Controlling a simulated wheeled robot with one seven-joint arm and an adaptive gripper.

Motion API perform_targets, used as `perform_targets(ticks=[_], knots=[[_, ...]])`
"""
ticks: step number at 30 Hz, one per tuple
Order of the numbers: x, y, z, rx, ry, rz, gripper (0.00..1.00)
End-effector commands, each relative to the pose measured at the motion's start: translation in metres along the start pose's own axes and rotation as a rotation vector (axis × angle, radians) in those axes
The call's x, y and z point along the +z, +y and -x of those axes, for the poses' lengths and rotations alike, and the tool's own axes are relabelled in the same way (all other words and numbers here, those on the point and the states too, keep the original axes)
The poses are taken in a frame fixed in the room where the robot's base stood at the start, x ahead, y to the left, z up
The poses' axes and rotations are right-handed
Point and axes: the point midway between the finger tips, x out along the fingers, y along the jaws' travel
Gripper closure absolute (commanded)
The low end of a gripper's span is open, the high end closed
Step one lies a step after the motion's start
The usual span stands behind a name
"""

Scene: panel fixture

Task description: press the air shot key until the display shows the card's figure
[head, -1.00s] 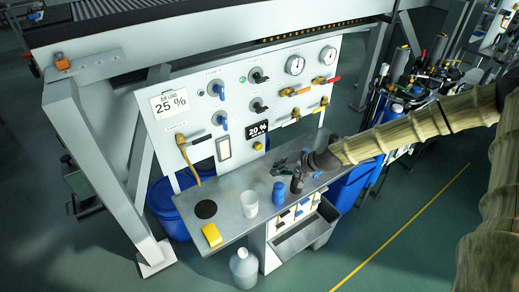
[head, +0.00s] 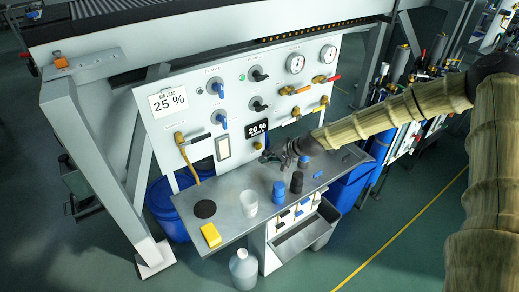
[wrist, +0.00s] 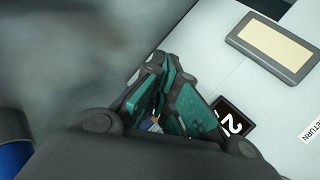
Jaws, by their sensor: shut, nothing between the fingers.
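The card (head: 168,101) at the panel's upper left reads "AIR LOAD 25 %". The dark display (head: 256,128) on the panel's lower middle reads 20 %; part of it, with a "2", shows in the wrist view (wrist: 233,121). A small yellow key (head: 258,145) sits just below the display; its label is too small to read. My gripper (head: 268,157) is shut and empty, in front of the panel just below and right of the key. In the wrist view its closed fingers (wrist: 166,72) are beside the display, and I cannot make out the key there. Contact cannot be told.
The panel (head: 150,130) also carries blue and black knobs, gauges and yellow valves. On the bench (head: 232,215) stand a white cup (head: 249,203), a blue container (head: 279,192), a dark container (head: 297,182) and a yellow block (head: 211,234).

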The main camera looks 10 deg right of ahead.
Motion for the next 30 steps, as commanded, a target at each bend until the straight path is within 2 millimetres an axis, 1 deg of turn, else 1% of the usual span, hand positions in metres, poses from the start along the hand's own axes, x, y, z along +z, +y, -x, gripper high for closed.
perform_targets(ticks=[1,6,30], knots=[[-0.0019,-0.0011,-0.004,0.0,0.001,0.001,1.0],[-0.0056,-0.006,-0.0086,0.0,0.0,0.001,1.0],[-0.0066,-0.0073,-0.0092,0.0,0.0,0.0,1.0]])
